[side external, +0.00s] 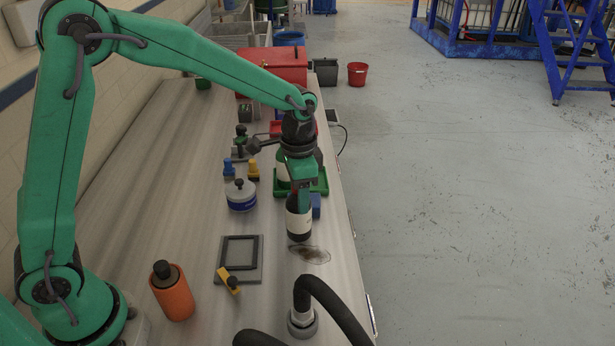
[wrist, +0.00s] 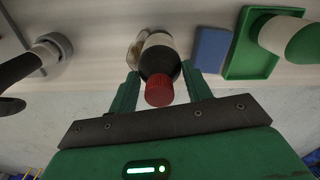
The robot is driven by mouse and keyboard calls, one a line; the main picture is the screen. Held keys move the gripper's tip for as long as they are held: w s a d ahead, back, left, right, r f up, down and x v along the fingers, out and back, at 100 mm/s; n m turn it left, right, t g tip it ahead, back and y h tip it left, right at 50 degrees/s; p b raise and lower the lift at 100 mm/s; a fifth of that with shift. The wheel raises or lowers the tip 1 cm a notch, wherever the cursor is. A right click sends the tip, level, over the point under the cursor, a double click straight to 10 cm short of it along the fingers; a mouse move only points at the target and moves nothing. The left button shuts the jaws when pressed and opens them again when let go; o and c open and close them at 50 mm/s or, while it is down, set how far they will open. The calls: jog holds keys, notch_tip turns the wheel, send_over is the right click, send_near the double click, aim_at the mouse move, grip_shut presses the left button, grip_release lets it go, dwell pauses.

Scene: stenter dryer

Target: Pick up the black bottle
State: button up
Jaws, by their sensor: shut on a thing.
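The black bottle (side external: 299,222) has a white label and stands near the right edge of the bench in the side view. In the wrist view the black bottle (wrist: 160,60) shows its red cap toward the camera. My gripper (side external: 301,196) reaches down over it from above. In the wrist view my gripper's fingers (wrist: 158,84) are on both sides of the bottle, shut on it. The bottle looks upright. I cannot tell whether its base touches the bench.
A dark stain (side external: 311,255) lies just in front of the bottle. A green tray (side external: 319,184) and a blue block (side external: 315,206) are close behind it. A black hose (side external: 335,305), an orange bottle (side external: 173,293) and a grey frame (side external: 239,260) are nearer the front. A red toolbox (side external: 273,66) stands at the back.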

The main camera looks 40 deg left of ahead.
notch_tip(320, 180, up, 3)
jog(key=shift+s+d+f, duration=0.1)
jog(key=shift+d+f, duration=0.05)
jog(key=s+d+r, duration=0.6)
jog(key=s+d, duration=0.1)
jog(key=d, duration=0.1)
jog(key=shift+s+r, duration=0.25)
jog(key=shift+s, duration=0.15)
jog(key=shift+d, duration=0.1)
